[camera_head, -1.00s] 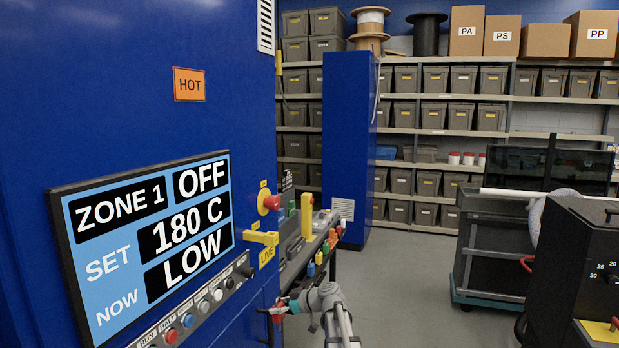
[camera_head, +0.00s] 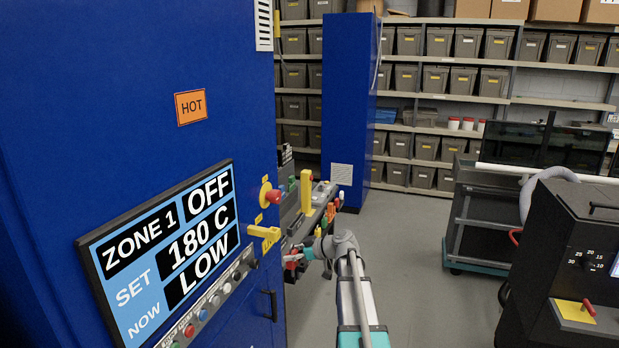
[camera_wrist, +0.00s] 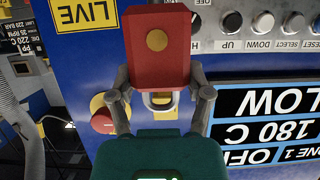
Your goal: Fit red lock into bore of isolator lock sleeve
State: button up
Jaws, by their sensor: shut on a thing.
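The red lock (camera_wrist: 158,48) is held in my gripper (camera_wrist: 158,88), its red body beyond the fingertips with a brass-coloured round spot on its face. Its metal shackle shows between the fingers. In the head view, my gripper (camera_head: 296,257) and the small red lock (camera_head: 290,262) are just below and right of the yellow isolator handle (camera_head: 264,234) on the blue cabinet. The yellow LIVE label (camera_wrist: 84,12) lies left of the lock in the wrist view. I cannot make out the sleeve's bore; the lock stands apart from the screen.
The blue cabinet (camera_head: 130,120) carries a zone screen (camera_head: 165,250), a row of buttons (camera_head: 215,292) and a red stop button (camera_head: 271,195). A yellow post (camera_head: 307,192) stands on the bench behind. A black machine (camera_head: 570,260) is at right; floor between is clear.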

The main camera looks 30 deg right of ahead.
jog(key=s+d+r+p, duration=0.1)
jog(key=s+r+p, duration=0.1)
jog(key=r+p, duration=0.8)
jog(key=s+d+r+p, duration=0.2)
jog(key=s+r+p, duration=0.1)
jog(key=r+p, duration=0.8)
jog(key=shift+d+r, duration=0.2)
jog(key=shift+r, duration=0.55)
jog(key=shift+w+a, duration=0.1)
jog(key=shift+w, duration=0.1)
jog(key=r+b+x, duration=0.1)
jog(key=b+x, duration=0.2)
jog(key=x, duration=0.9)
jog(key=shift+w+a+b, duration=0.15)
jog(key=shift+w+b, duration=0.1)
jog(key=shift+b, duration=0.15)
jog(key=shift+f+b, duration=2.45)
jog(key=shift+f, duration=0.1)
dwell(0.6)
